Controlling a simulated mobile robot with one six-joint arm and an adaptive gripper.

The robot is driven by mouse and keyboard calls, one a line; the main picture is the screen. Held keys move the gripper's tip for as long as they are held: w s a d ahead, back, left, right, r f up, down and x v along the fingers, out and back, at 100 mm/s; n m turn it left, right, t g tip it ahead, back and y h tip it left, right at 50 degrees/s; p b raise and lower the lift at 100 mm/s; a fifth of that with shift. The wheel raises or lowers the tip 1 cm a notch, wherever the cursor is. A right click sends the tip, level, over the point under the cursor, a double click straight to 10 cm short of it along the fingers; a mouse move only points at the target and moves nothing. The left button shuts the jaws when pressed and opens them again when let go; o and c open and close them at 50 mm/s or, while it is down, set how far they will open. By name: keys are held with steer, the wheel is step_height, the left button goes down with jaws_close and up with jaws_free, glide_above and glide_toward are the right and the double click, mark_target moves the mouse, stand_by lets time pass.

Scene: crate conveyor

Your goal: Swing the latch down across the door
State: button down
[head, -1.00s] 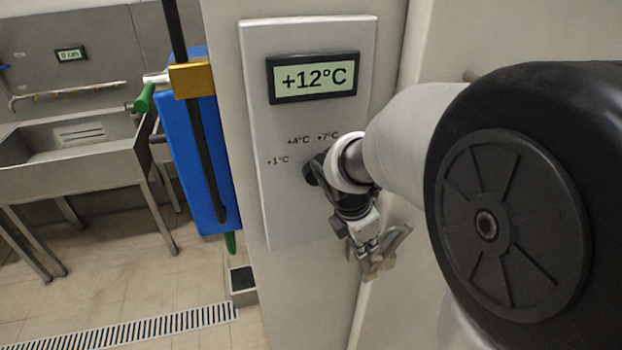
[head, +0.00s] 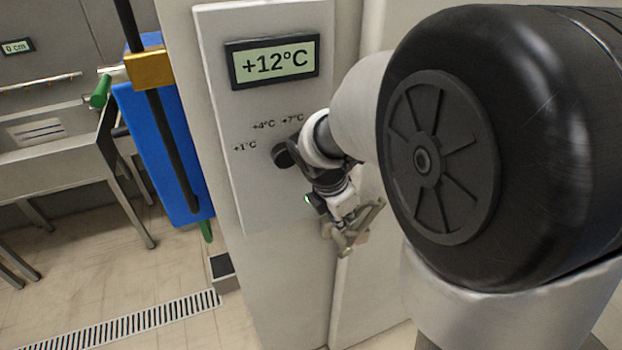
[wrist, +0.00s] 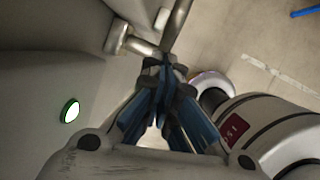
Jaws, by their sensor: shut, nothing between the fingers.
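My gripper (head: 347,228) is low on the arm, in front of the pale wall and door area right of the temperature panel. In the wrist view its fingertips (wrist: 166,68) are together and empty. A grey metal bar (wrist: 177,24), which looks like the latch or a handle, runs up from just beyond the fingertips. A short round mount (wrist: 120,38) joins it to the pale surface (wrist: 60,62). The fingertips look close to the bar's lower end; I cannot tell whether they touch. In the head view the arm hides much of this area.
The temperature panel (head: 215,60) reads +12°C and has a black knob (head: 286,153). A blue board (head: 165,150) with a black rod hangs left of it, beside a steel sink (head: 50,165).

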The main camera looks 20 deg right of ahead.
mark_target(376, 213)
steer(key=d+p, duration=0.3)
steer(key=d, duration=0.2)
steer(key=d+p, duration=0.2)
steer(key=d, duration=0.1)
steer(key=shift+f+p, duration=0.3)
steer(key=shift+f, duration=0.05)
steer(key=shift+d+f+p, duration=0.25)
steer(key=shift+d+f, duration=0.25)
steer(key=shift+d, duration=0.25)
steer(key=shift+d+f+p, duration=0.2)
steer(key=shift+d+f, duration=0.25)
steer(key=shift+d, duration=0.25)
steer(key=v, duration=1.2)
steer(key=shift+a, duration=0.1)
